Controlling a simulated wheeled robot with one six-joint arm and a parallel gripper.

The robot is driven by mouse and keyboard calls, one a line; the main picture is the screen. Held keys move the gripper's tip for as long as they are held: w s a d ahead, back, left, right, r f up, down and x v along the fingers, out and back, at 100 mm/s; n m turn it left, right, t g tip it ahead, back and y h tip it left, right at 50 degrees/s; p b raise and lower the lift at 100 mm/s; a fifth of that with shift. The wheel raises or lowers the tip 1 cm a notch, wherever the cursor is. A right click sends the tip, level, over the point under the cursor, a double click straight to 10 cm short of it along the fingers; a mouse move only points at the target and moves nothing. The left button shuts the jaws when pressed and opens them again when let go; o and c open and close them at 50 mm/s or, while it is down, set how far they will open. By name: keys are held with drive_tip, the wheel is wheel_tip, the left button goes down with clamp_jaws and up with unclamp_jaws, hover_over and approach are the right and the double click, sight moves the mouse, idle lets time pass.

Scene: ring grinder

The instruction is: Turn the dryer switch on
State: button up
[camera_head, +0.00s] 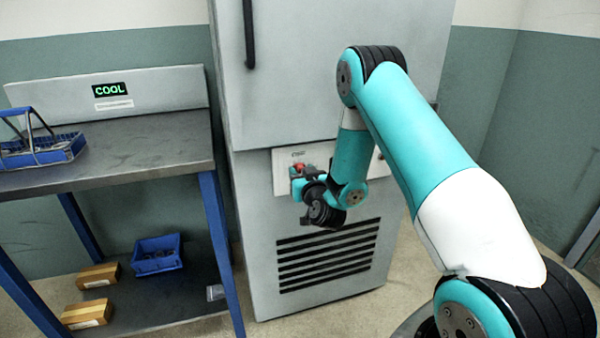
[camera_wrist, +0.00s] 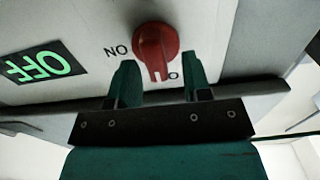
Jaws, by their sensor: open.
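The red dryer switch (camera_wrist: 155,50) is a rotary knob on a pale panel in the wrist view. Lettering flanks it, and a green display beside it reads OFF, upside down in this view. My gripper (camera_wrist: 160,80) is open, with one finger on each side of the knob's lower part. I cannot tell whether the fingers touch it. In the head view the red knob (camera_head: 298,168) shows small at the left of the panel (camera_head: 285,185) on the grey dryer cabinet (camera_head: 260,230). My wrist hides part of the panel there.
A vent grille (camera_head: 325,255) is below the panel.

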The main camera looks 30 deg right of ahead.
drive_tip(key=shift+d, duration=0.1)
clamp_jaws()
drive_tip(key=shift+s, duration=0.1)
drive_tip(key=shift+s+d+f+m+b, duration=0.2)
drive_tip(key=shift+m+b, duration=0.9)
drive_tip(key=shift+m, duration=1.9)
drive_tip(key=shift+w+d+f+m+b, duration=0.2)
drive_tip(key=shift+m+b, duration=0.95)
drive_tip(key=shift+m, duration=1.85)
drive_tip(key=shift+s+d+f+m+b, duration=0.25)
drive_tip(key=shift+m+b, duration=0.85)
drive_tip(key=shift+m, duration=1.9)
